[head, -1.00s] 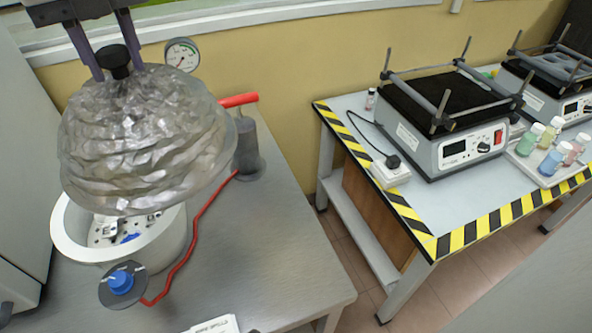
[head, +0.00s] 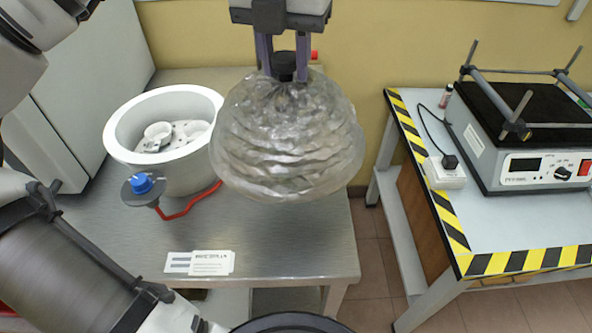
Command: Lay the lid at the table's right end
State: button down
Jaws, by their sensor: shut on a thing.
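The lid (head: 288,140) is a clear, wrinkled-looking dome with a black knob on top. My gripper (head: 284,62) is shut on the knob and holds the lid in the air, dome upward. In the picture the lid covers the right part of the grey metal table (head: 285,262) and reaches past its right edge. Its height above the table is hard to tell. The white round vessel (head: 165,140) stands uncovered on the table to the left of the lid, with a perforated plate inside.
Paper cards (head: 200,262) lie near the table's front edge. Bare tabletop shows below the lid. A second table (head: 520,245) with a shaker (head: 530,140) stands right, across a floor gap.

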aim_at(282, 103)
notch_tip(282, 103, down, 18)
jog(key=p, duration=0.1)
jog(key=shift+p, duration=0.3)
jog(key=shift+f+b, duration=0.3)
jog(key=c, duration=1)
grip_release()
jog(key=shift+r, duration=0.1)
jog(key=shift+r, duration=0.1)
jog(key=r, duration=0.4)
jog(key=s+r, duration=0.1)
jog(key=r, duration=0.7)
jog(key=shift+s+a+b, duration=0.2)
jog(key=shift+a+b, duration=0.1)
